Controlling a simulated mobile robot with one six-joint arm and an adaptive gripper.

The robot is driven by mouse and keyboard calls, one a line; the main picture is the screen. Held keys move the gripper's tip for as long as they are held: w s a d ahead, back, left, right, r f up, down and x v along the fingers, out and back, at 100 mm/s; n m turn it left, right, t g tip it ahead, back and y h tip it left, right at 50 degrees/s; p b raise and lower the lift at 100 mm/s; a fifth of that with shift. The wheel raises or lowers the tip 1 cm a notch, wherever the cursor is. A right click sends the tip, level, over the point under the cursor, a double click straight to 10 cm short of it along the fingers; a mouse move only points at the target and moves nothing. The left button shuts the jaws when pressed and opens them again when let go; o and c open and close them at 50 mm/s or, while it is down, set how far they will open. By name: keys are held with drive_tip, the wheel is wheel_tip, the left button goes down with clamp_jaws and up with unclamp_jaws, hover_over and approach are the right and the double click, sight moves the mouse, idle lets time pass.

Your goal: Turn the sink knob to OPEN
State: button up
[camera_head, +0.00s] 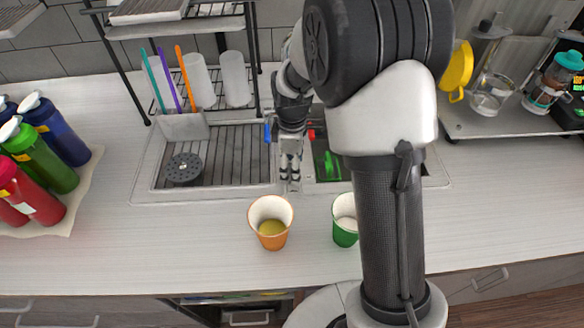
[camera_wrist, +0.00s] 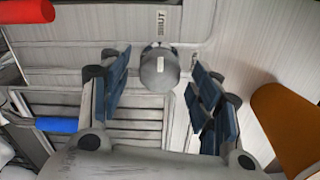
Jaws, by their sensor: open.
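The sink knob (camera_wrist: 159,70) is a grey round knob with a small white mark, seen end-on in the wrist view. A small label (camera_wrist: 161,22), apparently the SHUT label, lies on the counter just beyond it. My gripper (camera_wrist: 163,95) is open, with one dark blue-padded finger on each side of the knob; I cannot tell whether either finger touches it. In the head view my gripper (camera_head: 290,180) points down at the sink's front divider, and the knob is hidden there. No OPEN label is readable.
The sink's left basin (camera_head: 225,160) has a ribbed floor. An orange cup (camera_head: 270,222) and a green cup (camera_head: 345,228) stand close in front. A blue handle (camera_head: 267,133) and a red handle (camera_head: 311,134) flank my wrist. A dish rack (camera_head: 185,18) stands behind left.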

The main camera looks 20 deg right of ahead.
drive_tip(key=shift+f, duration=0.3)
drive_tip(key=shift+c, duration=0.4)
drive_tip(key=c, duration=1)
